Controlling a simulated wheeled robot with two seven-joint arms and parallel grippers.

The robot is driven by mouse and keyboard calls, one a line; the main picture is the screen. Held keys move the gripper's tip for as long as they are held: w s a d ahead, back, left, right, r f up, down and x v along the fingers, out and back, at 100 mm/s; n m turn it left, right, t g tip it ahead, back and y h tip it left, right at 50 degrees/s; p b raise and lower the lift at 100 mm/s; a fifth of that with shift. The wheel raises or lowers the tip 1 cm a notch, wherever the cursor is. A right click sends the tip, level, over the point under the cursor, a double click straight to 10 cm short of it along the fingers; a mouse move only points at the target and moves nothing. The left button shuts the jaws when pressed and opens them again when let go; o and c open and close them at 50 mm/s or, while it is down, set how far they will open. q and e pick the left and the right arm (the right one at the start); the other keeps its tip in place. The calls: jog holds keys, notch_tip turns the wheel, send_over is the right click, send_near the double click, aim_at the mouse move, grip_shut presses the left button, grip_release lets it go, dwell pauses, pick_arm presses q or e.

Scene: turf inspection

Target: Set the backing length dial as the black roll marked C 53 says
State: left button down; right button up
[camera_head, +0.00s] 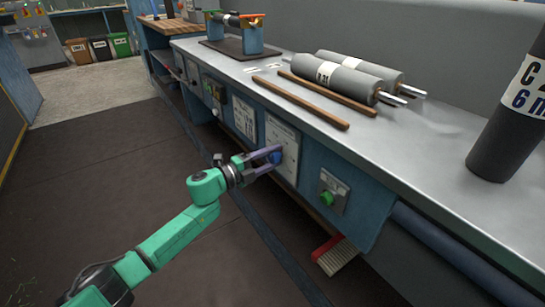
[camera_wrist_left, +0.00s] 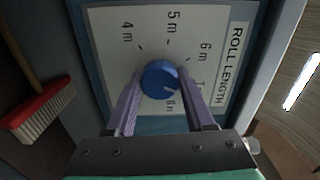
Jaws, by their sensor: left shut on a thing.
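A blue dial (camera_wrist_left: 159,78) sits on a white panel (camera_wrist_left: 110,60) headed ROLL LENGTH, with marks 4 m, 5 m, 6 m and on to 8 m. Its white pointer line points down and right, toward the 7 to 8 m side. My left gripper (camera_wrist_left: 160,92) is shut on the dial, one finger on each side; in the head view the gripper (camera_head: 274,156) is at the bench front. A black roll (camera_head: 507,135) stands upright at the right edge of the bench. Its label is cut off by the frame; "C 2" and "6 m" show. My right gripper is not in view.
Grey rolls (camera_head: 338,79), one labelled C 31, and brown rods (camera_head: 302,102) lie on the grey bench top (camera_head: 415,130). A green button (camera_head: 327,198) is on the bench front. A red brush (camera_head: 331,256) is below; it also shows in the wrist view (camera_wrist_left: 38,108).

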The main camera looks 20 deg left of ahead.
pick_arm(q)
jog(key=shift+w+a+r, duration=0.1)
jog(key=shift+r, duration=0.1)
jog(key=shift+c, duration=1.3)
grip_release()
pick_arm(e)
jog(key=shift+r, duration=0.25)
pick_arm(q)
jog(key=shift+f, duration=0.1)
jog(key=shift+s+a, duration=0.3)
jog(key=shift+s, duration=0.1)
jog(key=p+v, duration=0.2)
jog(key=v, duration=1.1)
jog(key=shift+s+a, duration=0.15)
jog(key=shift+s, duration=0.1)
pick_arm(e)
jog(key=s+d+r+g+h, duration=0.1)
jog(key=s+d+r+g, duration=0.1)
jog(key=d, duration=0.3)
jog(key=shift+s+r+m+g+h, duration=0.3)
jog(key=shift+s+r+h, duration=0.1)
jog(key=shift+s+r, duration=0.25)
